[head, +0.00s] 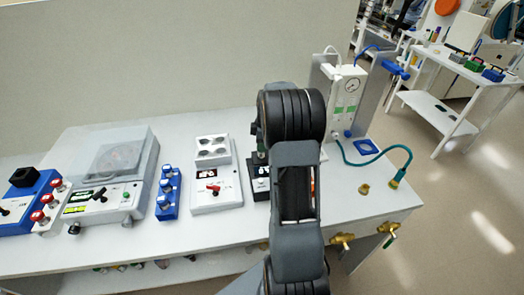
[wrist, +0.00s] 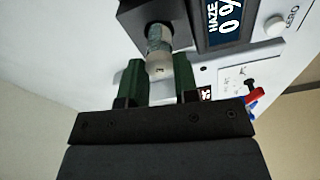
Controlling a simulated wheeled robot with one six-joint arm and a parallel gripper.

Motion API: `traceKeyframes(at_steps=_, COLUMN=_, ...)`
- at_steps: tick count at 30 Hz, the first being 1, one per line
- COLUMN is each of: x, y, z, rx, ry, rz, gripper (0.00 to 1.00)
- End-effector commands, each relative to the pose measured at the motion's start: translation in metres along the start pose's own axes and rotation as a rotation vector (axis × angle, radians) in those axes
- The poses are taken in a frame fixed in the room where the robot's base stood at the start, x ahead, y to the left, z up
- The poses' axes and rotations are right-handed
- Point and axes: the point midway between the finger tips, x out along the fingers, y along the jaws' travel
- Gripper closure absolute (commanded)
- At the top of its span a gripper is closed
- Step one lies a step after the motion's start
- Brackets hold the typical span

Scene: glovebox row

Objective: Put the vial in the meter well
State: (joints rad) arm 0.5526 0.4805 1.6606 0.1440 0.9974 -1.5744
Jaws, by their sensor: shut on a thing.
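The vial (wrist: 157,45), clear glass with a whitish end, sits between my gripper's green fingers (wrist: 160,78) in the wrist view. My gripper is shut on it. The meter's display reads HAZE 0 %. In the head view the dark meter (head: 261,188) stands on the bench, partly behind my arm. There my gripper (head: 259,157) is just above it, mostly hidden, and the vial cannot be made out.
Left of the meter stand a white box with a red switch (head: 213,191), a blue vial rack (head: 168,194) and a balance (head: 110,185). A white gauge panel (head: 345,95) and teal hose (head: 385,163) are to the right. The bench front (head: 150,246) is clear.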

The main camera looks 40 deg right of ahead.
Motion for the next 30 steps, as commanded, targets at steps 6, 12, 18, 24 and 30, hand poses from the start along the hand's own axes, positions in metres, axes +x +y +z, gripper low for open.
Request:
traceKeyframes(at_steps=6, x=0.031, y=-0.001, z=0.004, rx=0.000, ry=0.000, rz=-0.001, gripper=0.94)
traceKeyframes(at_steps=12, x=0.029, y=-0.001, z=0.004, rx=0.000, ry=0.000, rz=0.000, gripper=0.94)
traceKeyframes(at_steps=18, x=0.034, y=-0.001, z=0.004, rx=0.000, ry=0.000, rz=-0.001, gripper=0.94)
traceKeyframes(at_steps=24, x=0.033, y=-0.001, z=0.004, rx=0.000, ry=0.000, rz=-0.001, gripper=0.54)
traceKeyframes(at_steps=30, x=0.032, y=-0.001, z=0.004, rx=0.000, ry=0.000, rz=-0.001, gripper=0.46)
